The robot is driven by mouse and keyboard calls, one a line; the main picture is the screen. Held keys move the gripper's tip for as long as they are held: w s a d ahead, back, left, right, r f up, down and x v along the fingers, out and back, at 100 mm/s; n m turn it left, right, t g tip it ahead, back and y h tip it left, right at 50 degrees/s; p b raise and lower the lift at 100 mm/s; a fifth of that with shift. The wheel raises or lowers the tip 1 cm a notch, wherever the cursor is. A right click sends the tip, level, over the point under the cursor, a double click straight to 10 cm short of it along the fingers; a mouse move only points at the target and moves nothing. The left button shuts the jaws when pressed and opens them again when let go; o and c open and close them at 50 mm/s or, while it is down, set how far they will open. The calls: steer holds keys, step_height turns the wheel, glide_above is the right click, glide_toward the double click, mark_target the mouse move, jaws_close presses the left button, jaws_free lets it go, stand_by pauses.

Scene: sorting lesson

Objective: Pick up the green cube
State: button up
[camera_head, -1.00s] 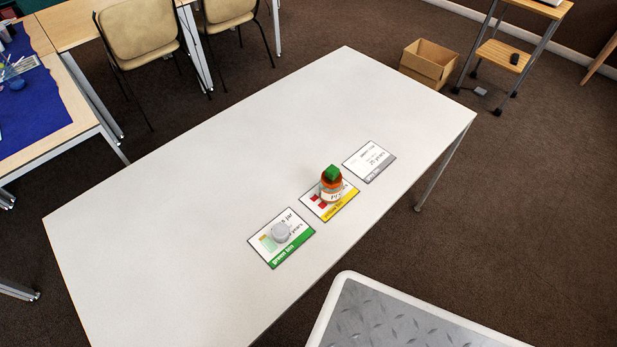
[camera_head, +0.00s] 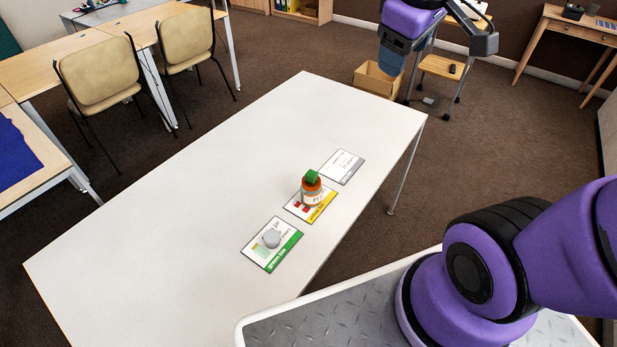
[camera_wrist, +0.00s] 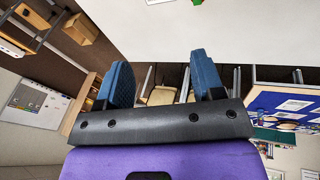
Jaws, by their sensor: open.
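The green cube (camera_head: 312,177) rests on top of a small orange jar (camera_head: 312,191) with a pale label. The jar stands on the yellow-edged card (camera_head: 327,206) on the white table (camera_head: 190,190). My gripper (camera_head: 391,64) is raised beyond the table's far right end, well apart from the cube. In the wrist view my gripper (camera_wrist: 164,80) has its two blue fingers spread with nothing between them. A sliver of green shows at the top edge of the wrist view, too little to tell what it is.
A grey-edged card (camera_head: 342,166) lies bare beyond the jar. The table's left part is clear. A cardboard box (camera_head: 377,80) is on the floor; chairs (camera_head: 98,75) stand at the back left.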

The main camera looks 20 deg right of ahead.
steer(key=w+a+f+n+g, duration=0.1)
steer(key=w+f+n, duration=0.5)
steer(key=w, duration=0.2)
steer(key=n+g+y, duration=0.2)
steer(key=n+g, duration=0.1)
steer(key=n, duration=1.1)
glide_above(310, 174)
step_height(310, 174, down, 26)
steer(key=r, duration=0.1)
steer(key=f, duration=0.5)
steer(key=shift+a+f, duration=0.2)
steer(key=shift+f, duration=0.15)
steer(key=shift+d+f, duration=0.2)
steer(key=shift+f, duration=2.75)
steer(key=c, duration=1)
